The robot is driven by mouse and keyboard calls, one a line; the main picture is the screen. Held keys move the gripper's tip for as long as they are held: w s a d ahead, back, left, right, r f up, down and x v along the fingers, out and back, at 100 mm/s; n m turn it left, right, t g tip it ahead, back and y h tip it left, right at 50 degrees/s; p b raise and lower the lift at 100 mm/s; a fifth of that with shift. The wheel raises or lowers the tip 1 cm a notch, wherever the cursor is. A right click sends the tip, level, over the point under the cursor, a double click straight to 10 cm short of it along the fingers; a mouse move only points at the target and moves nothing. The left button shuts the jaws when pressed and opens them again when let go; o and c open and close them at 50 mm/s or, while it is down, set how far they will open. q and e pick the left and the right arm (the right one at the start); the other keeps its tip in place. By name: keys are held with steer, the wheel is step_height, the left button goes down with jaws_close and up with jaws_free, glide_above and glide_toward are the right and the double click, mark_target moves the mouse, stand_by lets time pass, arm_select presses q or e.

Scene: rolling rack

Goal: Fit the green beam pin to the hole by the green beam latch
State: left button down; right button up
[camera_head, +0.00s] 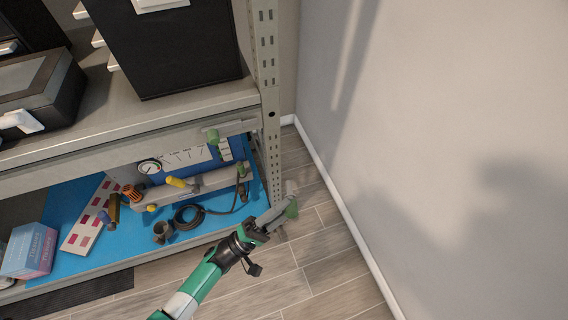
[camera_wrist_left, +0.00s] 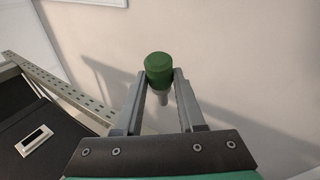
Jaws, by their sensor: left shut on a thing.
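My left gripper (camera_head: 283,212) is shut on the green beam pin (camera_head: 291,209), out in the open to the right of the rack upright. In the left wrist view the green pin (camera_wrist_left: 159,70) shows its round green cap between the fingertips (camera_wrist_left: 160,80), with a grey shank below it. The green beam latch (camera_head: 213,136) is on the front of the upper shelf beam, at the left end of a grey lever. A dark round hole (camera_head: 271,114) shows in the upright, right of the latch. The pin is apart from the upright and the hole. My right gripper is not in view.
The perforated upright (camera_head: 267,60) stands between shelf and wall (camera_head: 440,130). On the blue lower shelf (camera_head: 70,200) are a gauge (camera_head: 149,166), a black cable (camera_head: 188,217), a yellow-handled part (camera_head: 176,182) and a box (camera_head: 30,250). The floor right of the rack is clear.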

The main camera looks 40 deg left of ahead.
arm_select(q)
steer(key=w+a+r+n+t+y, duration=0.1)
steer(key=w+a+r+n+y, duration=0.2)
steer(key=w+a+r+y, duration=0.3)
step_height(320, 180, up, 2)
steer(key=shift+w+a+r+y, duration=0.1)
steer(key=shift+w+a+y, duration=0.2)
steer(key=shift+w+a, duration=0.15)
steer(key=a, duration=0.1)
steer(key=w+a+b, duration=0.1)
steer(key=a, duration=0.1)
steer(key=w+a, duration=0.1)
steer(key=a, duration=0.1)
steer(key=shift+w, duration=0.2)
steer(key=shift+w+a+b, duration=0.1)
steer(key=shift+b, duration=0.2)
steer(key=shift+w+a+b, duration=0.4)
steer(key=shift+a, duration=0.4)
steer(key=shift+w+a+b, duration=0.35)
steer(key=shift+a+b, duration=0.05)
steer(key=shift+a, duration=0.4)
steer(key=shift+w+a+b, duration=0.4)
steer(key=shift+a, duration=0.4)
